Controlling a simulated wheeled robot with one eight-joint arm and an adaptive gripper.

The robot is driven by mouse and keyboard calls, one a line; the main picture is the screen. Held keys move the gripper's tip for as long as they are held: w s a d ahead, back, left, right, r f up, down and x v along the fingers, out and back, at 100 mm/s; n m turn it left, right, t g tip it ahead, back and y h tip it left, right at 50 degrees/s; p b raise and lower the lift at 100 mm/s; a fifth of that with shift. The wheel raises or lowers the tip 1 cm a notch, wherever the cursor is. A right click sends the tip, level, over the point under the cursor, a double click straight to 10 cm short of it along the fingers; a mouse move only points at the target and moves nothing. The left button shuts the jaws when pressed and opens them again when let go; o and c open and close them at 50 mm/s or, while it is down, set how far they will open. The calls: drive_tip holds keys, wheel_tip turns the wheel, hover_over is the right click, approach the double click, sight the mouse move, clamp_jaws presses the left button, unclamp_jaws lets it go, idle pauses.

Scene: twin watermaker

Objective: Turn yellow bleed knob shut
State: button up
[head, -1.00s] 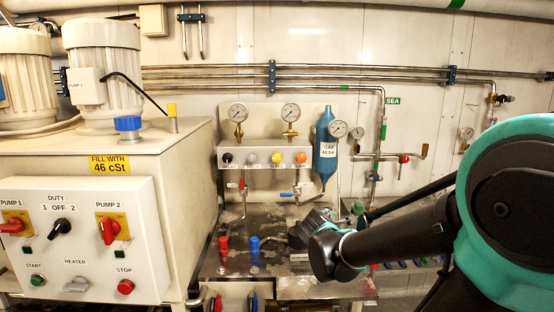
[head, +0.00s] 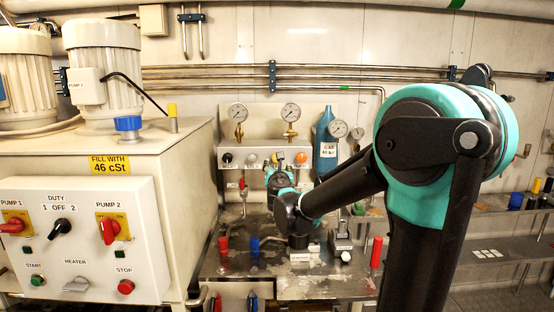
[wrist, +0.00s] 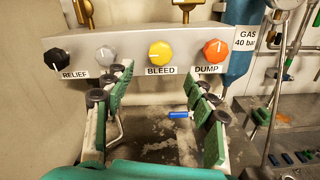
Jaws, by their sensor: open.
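The yellow bleed knob (wrist: 160,54) sits on the front of the grey valve panel (wrist: 133,40) in the wrist view, above a BLEED label. Its pointer mark is upright or nearly so. My gripper (wrist: 157,84) is open and empty, its green-padded fingers spread to either side below the knob, not touching it. In the head view my gripper (head: 278,168) is in front of the panel and hides most of the yellow knob.
A black relief knob (wrist: 57,59), a grey knob (wrist: 105,53) and an orange dump knob (wrist: 215,49) flank the yellow one. A blue gas bottle (head: 326,145) stands right of the panel. A blue-handled valve (wrist: 180,115) lies below, between the fingers.

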drive_tip(key=w, duration=1.1)
drive_tip(key=shift+w+d, duration=0.25)
drive_tip(key=shift+w, duration=0.05)
drive_tip(key=shift+c, duration=0.2)
drive_tip(key=c, duration=1.1)
drive_tip(key=shift+c, duration=0.2)
